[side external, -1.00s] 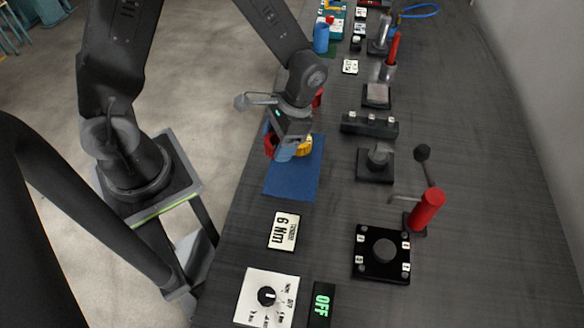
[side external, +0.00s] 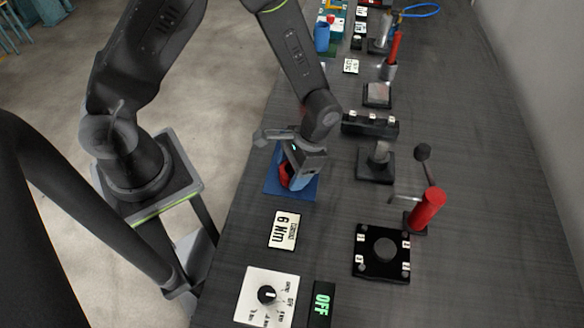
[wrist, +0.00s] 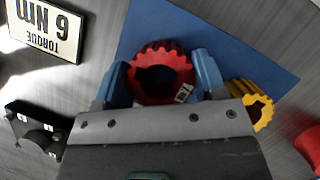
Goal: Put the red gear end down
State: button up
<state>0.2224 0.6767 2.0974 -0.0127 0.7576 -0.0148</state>
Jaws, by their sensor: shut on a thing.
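The red gear (wrist: 160,54) is a toothed ring between the two blue fingers of my gripper (wrist: 162,76) in the wrist view. My gripper is shut on it. In the side external view the gear (side external: 284,174) shows as a small red patch low at my gripper (side external: 291,180), over the blue mat (side external: 306,191). I cannot tell whether the gear touches the mat. A yellow gear (wrist: 257,105) shows beside the right finger in the wrist view. It is hidden behind my gripper in the side external view.
A torque card (side external: 284,230) lies in front of the mat. A dial panel (side external: 267,296) is nearer the camera. A black fixture (side external: 376,165) and a black block with buttons (side external: 370,124) stand right of the mat. A red-handled lever (side external: 428,208) stands farther right.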

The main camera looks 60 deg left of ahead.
jog(key=o, duration=1.2)
jog(key=shift+f, duration=0.1)
jog(key=shift+c, duration=0.2)
jog(key=a+v, duration=0.1)
jog(key=v, duration=1.1)
jog(key=s+a+r+n+t, duration=0.1)
jog(key=s+a+r+t, duration=0.2)
jog(key=r, duration=0.6)
jog(key=s+a+r+n+t, duration=0.1)
jog(key=s+a+r+t, duration=0.2)
jog(key=s+r+t, duration=0.4)
jog(key=shift+s+a+r+h, duration=0.25)
jog(key=shift+s+r+h, duration=0.15)
jog(key=shift+s+r, duration=0.65)
jog(key=shift+f, duration=0.1)
